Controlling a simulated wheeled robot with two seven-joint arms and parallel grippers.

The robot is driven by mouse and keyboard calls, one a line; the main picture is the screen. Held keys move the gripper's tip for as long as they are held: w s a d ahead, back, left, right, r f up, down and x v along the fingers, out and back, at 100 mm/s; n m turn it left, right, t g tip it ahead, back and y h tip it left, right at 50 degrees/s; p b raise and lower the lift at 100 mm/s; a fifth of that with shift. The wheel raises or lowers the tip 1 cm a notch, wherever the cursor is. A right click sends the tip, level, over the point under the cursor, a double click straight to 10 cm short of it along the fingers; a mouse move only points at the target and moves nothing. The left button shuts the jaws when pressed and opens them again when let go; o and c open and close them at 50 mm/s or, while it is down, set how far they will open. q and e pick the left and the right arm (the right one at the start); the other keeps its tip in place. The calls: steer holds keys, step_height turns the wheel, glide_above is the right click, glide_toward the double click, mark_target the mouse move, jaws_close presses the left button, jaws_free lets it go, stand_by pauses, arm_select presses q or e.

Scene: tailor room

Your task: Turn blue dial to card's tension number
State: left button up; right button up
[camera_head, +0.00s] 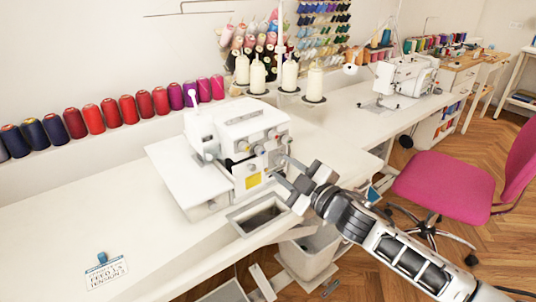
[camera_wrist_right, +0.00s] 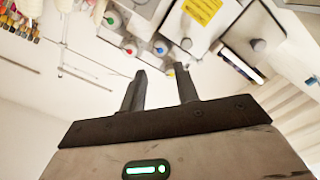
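The white sewing machine (camera_head: 240,140) stands on the table with several small dials on its front. In the right wrist view the blue dial (camera_wrist_right: 160,47) lies just beyond the fingertips, roughly in line with the gap between them. Its setting is too small to read. My right gripper (camera_head: 280,170) is at the machine's front right side. Its two fingers (camera_wrist_right: 160,75) are apart with nothing held between them. The card (camera_head: 106,273) lies at the front left of the table with a blue clip on it; its lower line seems to read "TENSION 3". My left gripper is out of view.
Red (camera_wrist_right: 130,49), green (camera_wrist_right: 113,19) and yellow (camera_wrist_right: 170,72) dials sit close around the blue one. Thread cones (camera_head: 257,77) stand behind the machine. An open tray (camera_head: 240,212) is below its front. A pink chair (camera_head: 445,188) stands to the right.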

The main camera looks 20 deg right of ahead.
mark_target(262, 152)
steer(key=x, duration=0.7)
steer(key=shift+w+f, duration=0.1)
jaws_close()
